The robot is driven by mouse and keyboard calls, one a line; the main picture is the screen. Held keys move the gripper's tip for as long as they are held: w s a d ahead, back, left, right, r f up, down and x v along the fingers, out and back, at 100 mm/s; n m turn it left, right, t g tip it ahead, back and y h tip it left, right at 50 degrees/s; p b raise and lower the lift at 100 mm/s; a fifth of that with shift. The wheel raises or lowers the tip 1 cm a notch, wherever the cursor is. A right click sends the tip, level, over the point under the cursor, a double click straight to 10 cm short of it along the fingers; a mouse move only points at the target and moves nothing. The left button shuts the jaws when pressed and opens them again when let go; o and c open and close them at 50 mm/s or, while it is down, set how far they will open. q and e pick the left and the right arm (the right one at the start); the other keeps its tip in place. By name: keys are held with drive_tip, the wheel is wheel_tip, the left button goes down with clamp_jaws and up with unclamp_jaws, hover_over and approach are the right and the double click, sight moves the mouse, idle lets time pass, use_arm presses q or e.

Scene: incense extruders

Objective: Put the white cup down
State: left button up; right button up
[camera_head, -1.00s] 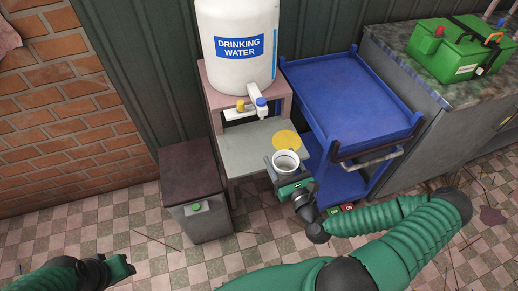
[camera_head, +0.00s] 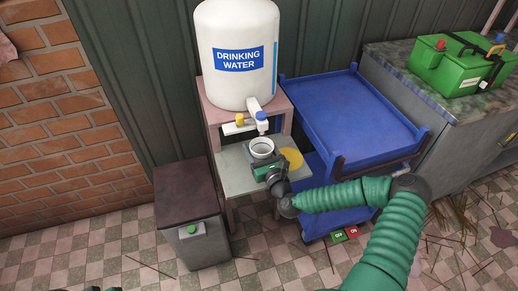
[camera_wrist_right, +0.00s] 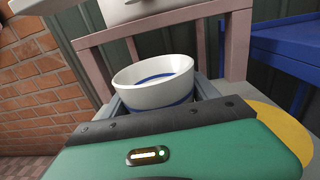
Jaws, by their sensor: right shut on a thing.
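The white cup (camera_head: 261,147) is upright between the fingers of my right gripper (camera_head: 263,164), which is shut on it. In the head view it is over the pale lower shelf (camera_head: 236,178) of the stand, just below the tap (camera_head: 260,118) of the water tank. The wrist view shows the cup (camera_wrist_right: 154,82) with a blue band, its lower part hidden by the gripper. I cannot tell whether its base touches the shelf. Only dark tips of my left gripper (camera_head: 92,289) show at the bottom edge.
A yellow disc (camera_head: 292,157) lies on the shelf to the right of the cup. The drinking water tank (camera_head: 236,83) stands above. A blue cart (camera_head: 350,112) is on the right and a dark bin (camera_head: 187,192) on the left. The shelf's front left is clear.

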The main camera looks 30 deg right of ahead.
drive_tip(key=o, duration=1.3)
drive_tip(key=shift+a+f, duration=0.1)
drive_tip(key=shift+a, duration=0.05)
drive_tip(key=o, duration=0.5)
drive_tip(key=shift+d, duration=0.2)
drive_tip(key=shift+c, duration=0.2)
drive_tip(key=s, duration=0.4)
drive_tip(key=s+a, duration=0.1)
drive_tip(key=s, duration=0.3)
drive_tip(key=s+a+p, duration=0.1)
drive_tip(key=s, duration=0.2)
drive_tip(key=shift+s+a, duration=0.1)
drive_tip(key=shift+s, duration=0.3)
